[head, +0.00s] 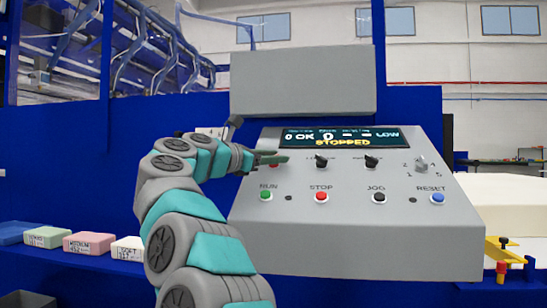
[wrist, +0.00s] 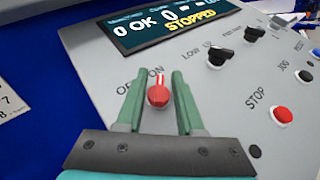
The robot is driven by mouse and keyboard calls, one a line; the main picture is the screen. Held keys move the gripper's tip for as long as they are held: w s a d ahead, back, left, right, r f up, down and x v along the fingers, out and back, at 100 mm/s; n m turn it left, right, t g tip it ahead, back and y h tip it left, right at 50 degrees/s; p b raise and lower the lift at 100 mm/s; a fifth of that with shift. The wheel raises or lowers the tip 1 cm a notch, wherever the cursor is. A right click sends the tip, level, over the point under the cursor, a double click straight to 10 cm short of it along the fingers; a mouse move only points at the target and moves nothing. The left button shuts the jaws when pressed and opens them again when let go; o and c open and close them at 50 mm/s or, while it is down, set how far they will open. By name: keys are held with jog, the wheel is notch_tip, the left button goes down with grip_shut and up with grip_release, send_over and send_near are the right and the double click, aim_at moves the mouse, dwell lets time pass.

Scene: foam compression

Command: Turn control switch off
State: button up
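The control switch is a small red knob (wrist: 158,97) on the sloping grey panel, below an OFF/ON label. I cannot tell how deep the fingertips are. In the head view my gripper (head: 276,157) is at the panel's upper left, and mostly hides the red knob (head: 273,165).
The display (head: 338,138) reads STOPPED. Two black knobs (head: 321,161) (head: 371,161) and a grey selector (head: 421,164) are to the right. RUN (head: 266,196), STOP (head: 321,197), JOG (head: 379,197) and RESET (head: 437,197) buttons lie below. Foam blocks (head: 89,243) sit at left.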

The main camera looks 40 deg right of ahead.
grip_shut()
